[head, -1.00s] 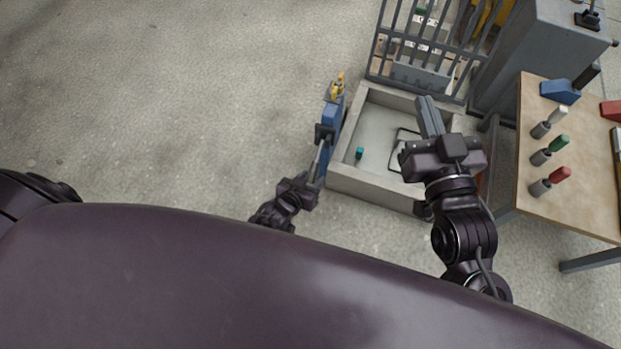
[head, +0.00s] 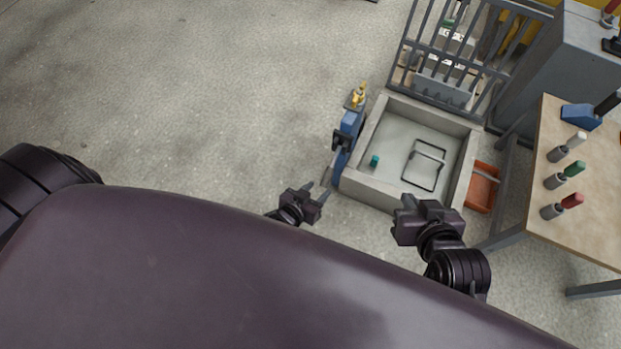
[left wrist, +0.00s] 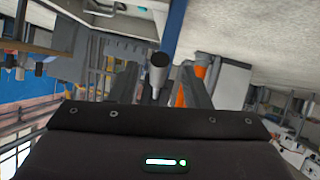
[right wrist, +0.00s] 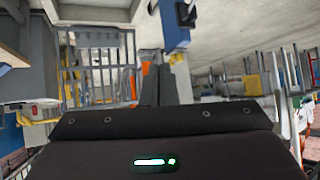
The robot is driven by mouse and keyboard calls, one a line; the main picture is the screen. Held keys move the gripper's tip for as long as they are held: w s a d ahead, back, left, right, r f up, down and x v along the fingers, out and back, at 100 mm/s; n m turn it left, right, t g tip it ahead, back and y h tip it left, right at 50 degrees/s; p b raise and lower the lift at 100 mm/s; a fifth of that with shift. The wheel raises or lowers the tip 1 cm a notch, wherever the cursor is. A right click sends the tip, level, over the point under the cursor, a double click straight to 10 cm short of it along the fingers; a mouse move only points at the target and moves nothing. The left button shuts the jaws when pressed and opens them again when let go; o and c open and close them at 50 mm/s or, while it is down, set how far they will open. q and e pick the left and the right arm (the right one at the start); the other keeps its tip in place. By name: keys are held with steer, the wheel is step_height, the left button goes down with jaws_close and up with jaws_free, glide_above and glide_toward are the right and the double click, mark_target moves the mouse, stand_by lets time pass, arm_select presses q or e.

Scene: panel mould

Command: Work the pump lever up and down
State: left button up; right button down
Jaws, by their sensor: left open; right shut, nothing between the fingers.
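The blue pump (head: 350,124) stands against the left outer side of the concrete mould. Its grey lever (head: 336,166) slopes down from the pump toward me. My left gripper (head: 318,190) is open at the lever's near end. In the left wrist view the lever's round end (left wrist: 158,70) shows between the two spread fingers (left wrist: 160,88); I cannot tell how deep it sits between them.
The mould (head: 366,192) holds a dark wire frame (head: 425,165) and a small teal piece (head: 375,161). A barred grate (head: 455,60) stands behind it. An orange bin (head: 482,188) and a table (head: 585,205) with several tools are to the right. Floor on the left is clear.

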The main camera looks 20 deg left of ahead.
arm_select(q)
steer(key=p+v, duration=0.1)
steer(key=v, duration=0.1)
steer(key=shift+s+a+r, duration=0.1)
steer(key=shift+s+r, duration=0.05)
steer(key=shift+s, duration=0.2)
arm_select(e)
steer(key=s+d+f+g+h, duration=0.1)
steer(key=s+f+g, duration=0.2)
steer(key=s+f, duration=0.2)
steer(key=shift+s+d+g+h, duration=0.3)
steer(key=shift+d, duration=0.05)
